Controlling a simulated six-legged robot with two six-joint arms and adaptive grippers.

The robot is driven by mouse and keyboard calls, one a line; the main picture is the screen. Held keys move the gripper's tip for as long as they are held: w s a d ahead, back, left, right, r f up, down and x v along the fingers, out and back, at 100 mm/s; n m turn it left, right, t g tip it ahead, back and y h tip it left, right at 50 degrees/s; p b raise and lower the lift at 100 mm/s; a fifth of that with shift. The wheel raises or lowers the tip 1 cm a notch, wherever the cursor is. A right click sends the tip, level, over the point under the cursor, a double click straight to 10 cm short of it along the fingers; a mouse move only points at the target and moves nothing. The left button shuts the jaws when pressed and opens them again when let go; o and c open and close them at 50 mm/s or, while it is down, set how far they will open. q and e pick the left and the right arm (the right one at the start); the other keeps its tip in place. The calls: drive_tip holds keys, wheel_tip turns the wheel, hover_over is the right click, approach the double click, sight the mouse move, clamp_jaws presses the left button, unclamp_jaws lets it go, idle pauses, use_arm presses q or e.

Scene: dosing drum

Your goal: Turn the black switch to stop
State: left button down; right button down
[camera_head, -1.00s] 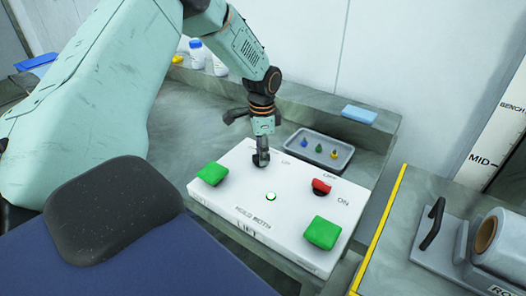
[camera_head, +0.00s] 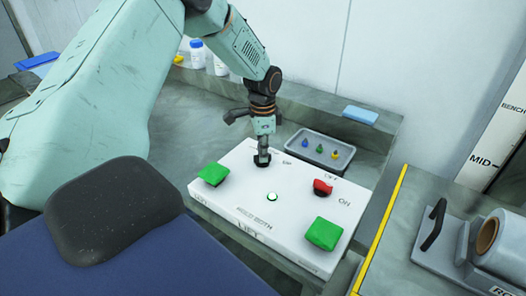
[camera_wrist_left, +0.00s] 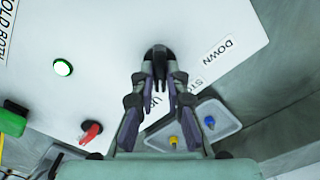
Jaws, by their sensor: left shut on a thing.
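The black switch (camera_wrist_left: 157,52) is on the white control box (camera_head: 284,240), at its far edge. My left gripper (camera_head: 262,158) points down onto it. In the left wrist view, the fingers of my left gripper (camera_wrist_left: 159,82) stand on both sides of the switch's handle and are shut on it. Labels DOWN, STOP and UP lie around the switch; the fingers partly cover STOP and UP. The fingers hide much of the handle, so I cannot tell exactly which label it points at. My right gripper is not in view.
The box also bears two green buttons (camera_head: 213,174) (camera_head: 323,233), a red switch (camera_head: 322,187) marked OFF and ON, and a lit green lamp (camera_head: 271,197). A grey tray (camera_head: 341,164) with small coloured pieces stands behind the box. A blue block (camera_head: 360,114) lies farther back.

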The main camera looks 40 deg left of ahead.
use_arm(q)
drive_tip(key=shift+s, duration=0.1)
drive_tip(key=shift+n+p, duration=0.7)
drive_tip(key=shift+p, duration=0.25)
drive_tip(key=shift+n+p, duration=1.2)
drive_tip(key=shift+s+n+p, duration=0.1)
drive_tip(key=shift+n+p, duration=0.85)
drive_tip(key=shift+n, duration=0.25)
drive_tip(key=shift+f+n+p, duration=0.15)
drive_tip(key=shift+n+p, duration=0.6)
drive_tip(key=shift+n, duration=0.35)
drive_tip(key=c, duration=1.7)
unclamp_jaws()
drive_tip(key=o, duration=0.3)
drive_tip(key=shift+o, duration=0.2)
